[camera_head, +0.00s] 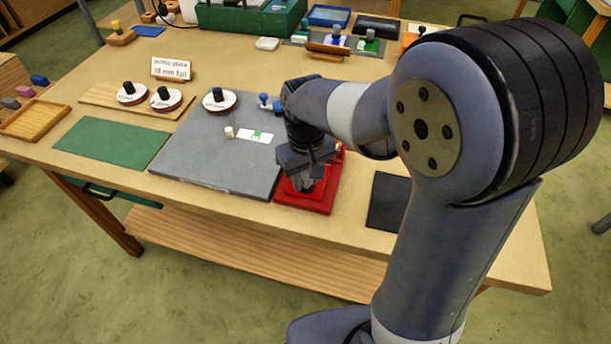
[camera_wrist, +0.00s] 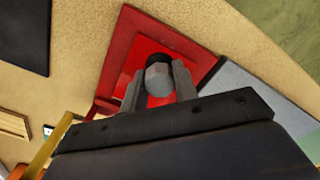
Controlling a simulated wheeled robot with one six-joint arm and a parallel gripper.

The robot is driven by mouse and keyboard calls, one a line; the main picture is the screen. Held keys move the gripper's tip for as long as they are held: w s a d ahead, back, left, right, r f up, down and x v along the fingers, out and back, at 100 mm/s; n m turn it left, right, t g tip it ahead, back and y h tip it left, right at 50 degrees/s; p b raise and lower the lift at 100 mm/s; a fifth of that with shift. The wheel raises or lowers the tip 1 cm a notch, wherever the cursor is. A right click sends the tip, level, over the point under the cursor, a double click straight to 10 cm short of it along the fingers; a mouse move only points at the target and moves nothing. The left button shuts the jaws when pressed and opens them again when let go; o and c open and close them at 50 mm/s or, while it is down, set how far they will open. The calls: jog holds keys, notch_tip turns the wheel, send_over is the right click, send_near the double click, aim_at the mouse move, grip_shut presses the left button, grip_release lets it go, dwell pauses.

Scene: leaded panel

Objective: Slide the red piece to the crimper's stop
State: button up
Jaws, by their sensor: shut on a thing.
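My gripper (camera_head: 306,184) is low over the red crimper (camera_head: 318,204) at the table's front edge. In the wrist view its two fingers (camera_wrist: 158,88) are shut on a dark round knob (camera_wrist: 159,74). The knob stands on a flat bright red piece (camera_wrist: 133,68), which lies on the crimper's darker red base (camera_wrist: 124,38).
A grey board (camera_head: 215,160) lies just left of the crimper, bearing a white strip and small pegs. A dark mat (camera_head: 388,202) lies to the right. A green mat (camera_head: 112,142) and white round knobbed pieces (camera_head: 166,100) are farther left.

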jog(key=shift+w+d, duration=0.2)
jog(key=shift+w, duration=0.4)
jog(key=o, duration=1)
notch_tip(320, 180, up, 11)
jog(key=shift+f, duration=0.1)
jog(key=shift+f, duration=0.1)
notch_tip(320, 180, down, 11)
jog(key=shift+r, duration=0.15)
jog(key=shift+s, duration=0.2)
dwell(0.5)
jog(key=shift+w+r, duration=0.1)
jog(key=shift+r, duration=0.05)
